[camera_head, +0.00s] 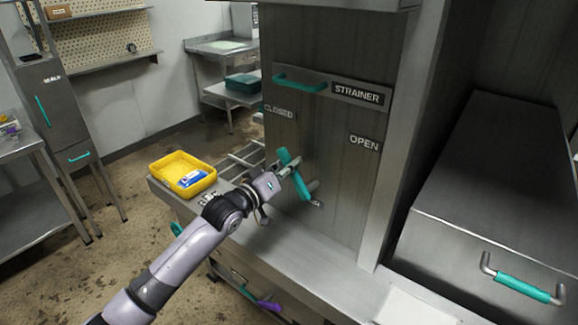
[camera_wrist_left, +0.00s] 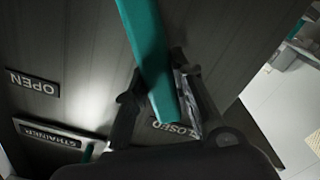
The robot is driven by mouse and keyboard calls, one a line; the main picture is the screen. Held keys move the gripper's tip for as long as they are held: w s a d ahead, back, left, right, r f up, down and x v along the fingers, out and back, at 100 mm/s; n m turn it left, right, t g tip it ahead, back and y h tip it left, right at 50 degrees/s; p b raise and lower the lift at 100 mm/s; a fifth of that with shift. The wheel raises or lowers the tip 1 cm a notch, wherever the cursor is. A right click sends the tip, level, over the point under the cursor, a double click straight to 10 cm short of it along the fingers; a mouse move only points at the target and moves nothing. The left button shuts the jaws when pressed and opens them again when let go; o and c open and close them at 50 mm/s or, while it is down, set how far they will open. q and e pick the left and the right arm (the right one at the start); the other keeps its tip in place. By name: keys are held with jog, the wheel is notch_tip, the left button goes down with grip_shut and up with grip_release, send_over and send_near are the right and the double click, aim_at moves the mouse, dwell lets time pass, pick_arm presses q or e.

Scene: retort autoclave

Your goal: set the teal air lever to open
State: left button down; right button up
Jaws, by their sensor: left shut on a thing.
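The teal air lever (camera_head: 301,186) is mounted on the dark upright panel, tilted with its upper end leaning left, toward the CLOSED sign (camera_head: 279,111). The OPEN sign (camera_head: 364,143) is to the upper right of the lever. My left gripper (camera_head: 291,166) reaches in from the left and is shut on the lever near its upper end. In the left wrist view the teal lever (camera_wrist_left: 148,45) runs down between the fingers of my left gripper (camera_wrist_left: 165,100), and its end lies beside the CLOSED sign (camera_wrist_left: 170,128). My right gripper is not in view.
A STRAINER drawer with a teal handle (camera_head: 300,84) is above the lever. A yellow tray (camera_head: 182,170) with a blue-and-white item stands on the ledge at left. A steel box with a teal handle (camera_head: 522,288) is at right. The ledge (camera_head: 310,245) below the lever is mostly clear.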

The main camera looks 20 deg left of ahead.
pick_arm(q)
jog(key=shift+d+r, duration=0.1)
jog(key=shift+r, duration=0.05)
jog(key=m+p, duration=0.1)
jog(key=d+r+m+p, duration=0.1)
jog(key=shift+s+d+m, duration=0.25)
jog(key=shift+s+m, duration=0.05)
jog(key=shift+m, duration=0.1)
jog(key=d+m+p, duration=0.1)
jog(key=d+m, duration=0.1)
jog(key=m, duration=0.1)
jog(key=shift+s+d+r+m+p, duration=0.2)
jog(key=shift+s+m+p, duration=0.1)
jog(key=shift+s+p, duration=0.1)
jog(key=d+m, duration=0.2)
jog(key=m, duration=0.1)
jog(key=shift+s+d+f+m+p, duration=0.1)
jog(key=shift+s+f+m+p, duration=0.1)
jog(key=shift+s+m+p, duration=0.15)
jog(key=shift+s+d+f+m, duration=0.2)
jog(key=shift+d+m, duration=0.2)
jog(key=shift+m, duration=0.3)
jog(key=shift+s+d+f+m, duration=0.15)
jog(key=shift+d+f+m, duration=0.2)
jog(key=shift+m, duration=0.3)
jog(key=shift+s+d+f+m, duration=0.15)
jog(key=shift+d+m, duration=0.3)
jog(key=shift+m, duration=0.25)
